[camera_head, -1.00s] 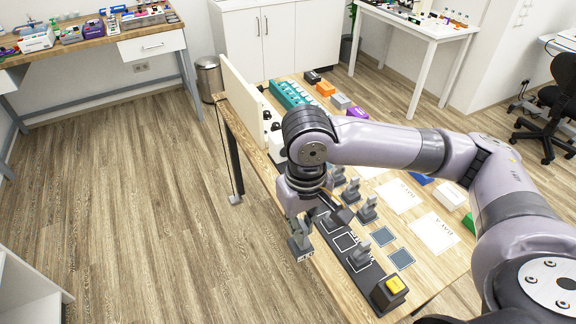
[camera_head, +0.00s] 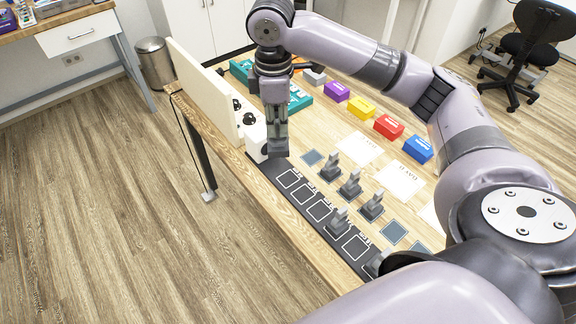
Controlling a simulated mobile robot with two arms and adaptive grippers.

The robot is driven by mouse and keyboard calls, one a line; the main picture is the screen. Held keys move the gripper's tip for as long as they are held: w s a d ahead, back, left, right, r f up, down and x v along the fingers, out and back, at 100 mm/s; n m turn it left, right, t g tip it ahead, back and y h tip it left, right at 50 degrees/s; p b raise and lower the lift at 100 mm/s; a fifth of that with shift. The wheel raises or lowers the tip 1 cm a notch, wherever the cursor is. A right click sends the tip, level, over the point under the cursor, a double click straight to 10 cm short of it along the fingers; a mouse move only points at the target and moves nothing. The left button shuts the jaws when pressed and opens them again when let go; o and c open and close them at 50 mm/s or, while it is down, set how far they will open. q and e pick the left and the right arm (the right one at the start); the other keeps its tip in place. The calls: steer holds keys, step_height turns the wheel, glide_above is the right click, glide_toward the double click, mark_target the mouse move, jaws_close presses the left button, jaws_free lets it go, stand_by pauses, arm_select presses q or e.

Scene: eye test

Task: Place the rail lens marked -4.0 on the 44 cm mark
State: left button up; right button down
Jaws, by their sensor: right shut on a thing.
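My right gripper (camera_head: 277,112) points down at the near left of the wooden table. It is shut on a grey rail lens (camera_head: 278,143), held upright beside a white block and above the far left end of a black strip (camera_head: 266,168) with white outlined squares. Other grey rail lenses stand on the table: one (camera_head: 331,167), another (camera_head: 351,183), and a third (camera_head: 372,206). One more (camera_head: 339,221) stands on the strip. The -4.0 marking and the 44 cm mark cannot be read. My left gripper is not in view.
A white upright panel (camera_head: 203,88) and a white block with black knobs (camera_head: 250,128) stand at the table's left edge. Teal trays (camera_head: 298,98), a purple box (camera_head: 337,91), a yellow box (camera_head: 361,107), a red box (camera_head: 388,127) and a blue box (camera_head: 418,149) lie behind. White sheets (camera_head: 358,147) lie flat.

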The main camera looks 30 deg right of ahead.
steer(key=w+d+n+b, duration=0.2)
steer(key=w+d+n, duration=0.25)
steer(key=n, duration=0.25)
arm_select(q)
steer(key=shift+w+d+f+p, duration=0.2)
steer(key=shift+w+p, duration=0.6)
steer(key=shift+p, duration=0.15)
arm_select(e)
steer(key=shift+s+d+f, duration=0.1)
steer(key=shift+d+f, duration=0.05)
steer(key=shift+f, duration=3.05)
steer(key=shift+s+d+f, duration=0.1)
steer(key=shift+d+f, duration=0.1)
steer(key=shift+f, duration=3)
steer(key=shift+s+d+f, duration=0.1)
steer(key=shift+d+f, duration=0.05)
steer(key=shift+f, duration=3.05)
steer(key=shift+f, duration=0.1)
steer(key=c, duration=1.7)
jaws_free()
steer(key=shift+o, duration=0.2)
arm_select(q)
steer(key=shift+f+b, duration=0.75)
arm_select(e)
step_height(320, 180, up, 12)
